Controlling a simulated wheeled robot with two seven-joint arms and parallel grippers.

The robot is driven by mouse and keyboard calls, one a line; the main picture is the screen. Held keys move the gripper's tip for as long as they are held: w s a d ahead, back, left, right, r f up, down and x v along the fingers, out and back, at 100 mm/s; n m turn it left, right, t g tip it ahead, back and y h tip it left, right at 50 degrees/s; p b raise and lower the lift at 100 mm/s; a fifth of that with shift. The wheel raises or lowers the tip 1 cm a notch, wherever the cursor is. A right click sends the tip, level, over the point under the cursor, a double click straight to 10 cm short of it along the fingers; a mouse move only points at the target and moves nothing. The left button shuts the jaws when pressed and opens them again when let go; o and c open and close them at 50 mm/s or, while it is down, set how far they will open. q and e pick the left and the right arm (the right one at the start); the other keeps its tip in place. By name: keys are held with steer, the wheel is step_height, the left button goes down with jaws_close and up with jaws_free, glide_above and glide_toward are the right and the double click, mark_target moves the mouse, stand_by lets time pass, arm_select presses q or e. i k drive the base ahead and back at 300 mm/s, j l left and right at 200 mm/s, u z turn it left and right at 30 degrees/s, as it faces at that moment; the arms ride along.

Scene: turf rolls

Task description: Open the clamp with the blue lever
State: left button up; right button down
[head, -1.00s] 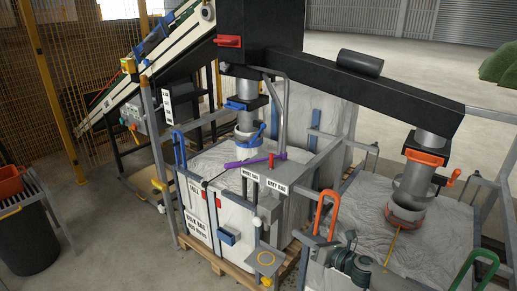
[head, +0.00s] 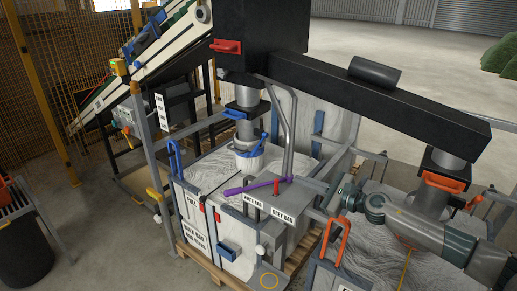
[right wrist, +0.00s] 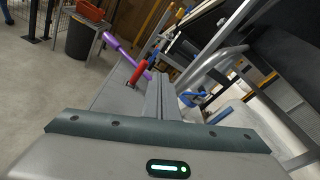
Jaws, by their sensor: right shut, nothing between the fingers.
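A clamp with blue parts (head: 248,153) sits around the foot of the left grey spout, at the mouth of the white bulk bag (head: 212,170). Its lever's exact position is too small to tell. My right gripper (head: 331,195) is in front and to the right of the clamp in the head view, well apart from it, beside the grey label plate (head: 292,200). In the right wrist view its shut fingers (right wrist: 163,98) hold nothing. A blue part (right wrist: 220,115) shows right of them there; I cannot tell whether it is the lever. My left gripper is out of view.
A purple bar (head: 248,188) and a red lever (head: 276,186) are close to the label plate. A bent grey pipe (head: 291,130) stands between my right gripper and the clamp. An orange hooped handle (head: 336,240) rises in front. A black beam (head: 375,95) runs overhead.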

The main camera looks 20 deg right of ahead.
mark_target(257, 147)
steer(key=i+l, duration=0.2)
steer(key=i, duration=0.25)
steer(key=i+l, duration=0.2)
steer(key=i, duration=0.3)
steer(key=i+l, duration=0.2)
steer(key=i, duration=0.25)
